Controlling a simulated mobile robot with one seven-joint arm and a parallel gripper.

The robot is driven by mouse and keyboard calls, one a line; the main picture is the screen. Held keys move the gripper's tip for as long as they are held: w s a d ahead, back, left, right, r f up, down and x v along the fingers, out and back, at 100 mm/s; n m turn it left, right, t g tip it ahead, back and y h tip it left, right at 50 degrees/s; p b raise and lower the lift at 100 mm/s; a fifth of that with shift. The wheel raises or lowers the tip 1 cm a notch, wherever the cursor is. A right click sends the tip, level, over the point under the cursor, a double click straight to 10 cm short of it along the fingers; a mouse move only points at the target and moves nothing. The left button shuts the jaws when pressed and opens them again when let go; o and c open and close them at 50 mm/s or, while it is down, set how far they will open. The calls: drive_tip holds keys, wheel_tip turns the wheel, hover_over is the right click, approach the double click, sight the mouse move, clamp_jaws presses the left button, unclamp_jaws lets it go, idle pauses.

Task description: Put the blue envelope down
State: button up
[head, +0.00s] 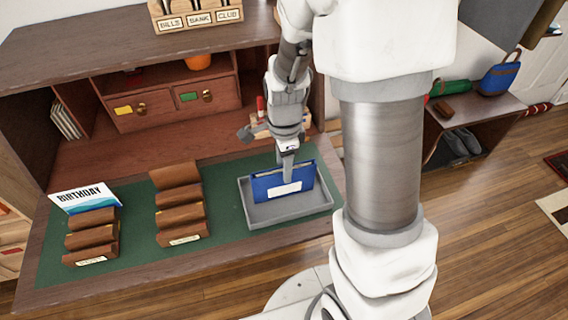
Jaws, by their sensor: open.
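The blue envelope (270,187) with a white label stands upright, slightly tilted, in a shallow grey tray (262,219) on the desk's green mat. My gripper (287,172) points down at the envelope's top edge, near its middle. The fingertips overlap the envelope in the picture. The gripper is open, and I cannot tell whether a finger touches the envelope. The envelope's lower edge seems to be inside the tray.
Two brown stepped holders, one empty (182,215) and one with a birthday card (85,197), stand left of the tray on the green mat (136,232). Small drawers (140,110) and a sorter marked bills, bank and club (198,16) are behind. A bench (465,112) with shoes is right.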

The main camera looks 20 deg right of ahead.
wheel_tip(320, 180, up, 12)
drive_tip(key=p, duration=0.3)
drive_tip(key=s+r+n+t, duration=0.5)
drive_tip(key=s+r+n, duration=0.7)
drive_tip(key=n, duration=0.6)
drive_tip(key=shift+s+r, duration=0.35)
drive_tip(key=shift+s, duration=0.6)
wheel_tip(320, 180, up, 3)
drive_tip(key=p, duration=0.2)
drive_tip(key=shift+p, duration=0.3)
